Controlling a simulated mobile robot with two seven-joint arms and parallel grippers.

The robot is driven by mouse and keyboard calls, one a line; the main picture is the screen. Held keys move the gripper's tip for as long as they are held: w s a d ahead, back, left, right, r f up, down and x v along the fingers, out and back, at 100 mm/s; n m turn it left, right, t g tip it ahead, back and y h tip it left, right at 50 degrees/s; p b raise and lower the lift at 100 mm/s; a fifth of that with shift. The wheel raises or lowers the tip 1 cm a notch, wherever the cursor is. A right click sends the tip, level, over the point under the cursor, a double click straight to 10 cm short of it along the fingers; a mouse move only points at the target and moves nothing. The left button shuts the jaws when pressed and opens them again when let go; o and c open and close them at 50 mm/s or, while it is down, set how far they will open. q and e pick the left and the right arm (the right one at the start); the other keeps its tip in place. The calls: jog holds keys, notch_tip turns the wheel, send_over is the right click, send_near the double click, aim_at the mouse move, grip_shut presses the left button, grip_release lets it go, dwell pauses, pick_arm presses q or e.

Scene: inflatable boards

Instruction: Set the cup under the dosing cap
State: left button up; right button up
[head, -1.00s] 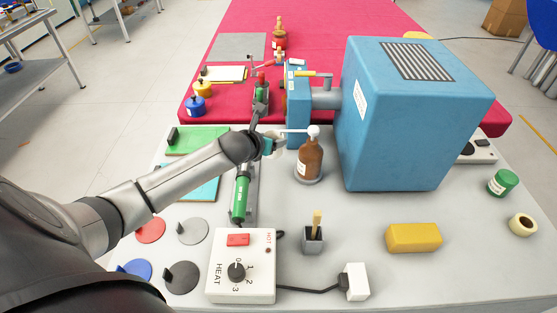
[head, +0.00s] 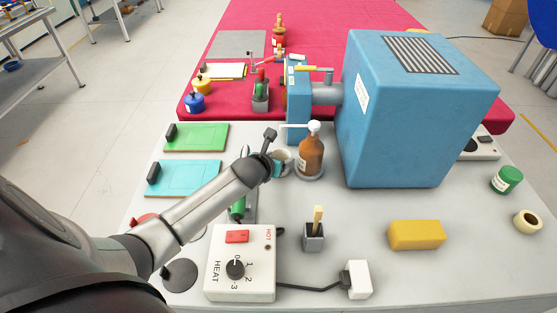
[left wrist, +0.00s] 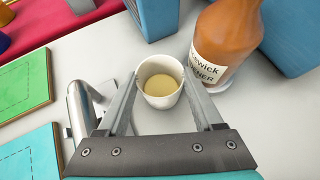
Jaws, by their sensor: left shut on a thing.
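The white cup (head: 285,156) is between the fingers of my left gripper (head: 277,165), which is shut on it. In the left wrist view the cup (left wrist: 160,91) looks upright, with a tan inside. The brown bottle (head: 311,157) stands just right of the cup on a round grey base. Its white dosing cap (head: 314,128) has a thin spout pointing left, and the cup shows below the spout's end in the head view. The bottle's label shows in the left wrist view (left wrist: 207,66), but its cap is cut off there. I cannot tell whether the cup touches the table.
A large blue machine (head: 400,130) stands right of the bottle. Green (head: 197,137) and turquoise (head: 185,178) boards lie to the left. A heat control box (head: 240,265), a brush holder (head: 313,238) and a yellow block (head: 417,235) are in front. A metal cylinder (left wrist: 80,108) is left of the gripper.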

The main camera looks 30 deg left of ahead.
pick_arm(q)
jog(key=shift+f, duration=0.1)
jog(key=o, duration=1.2)
jog(key=shift+s+r+p, duration=0.3)
jog(key=shift+s+r, duration=0.15)
jog(key=p+v, duration=0.3)
jog(key=v, duration=0.8)
jog(key=shift+f, duration=0.1)
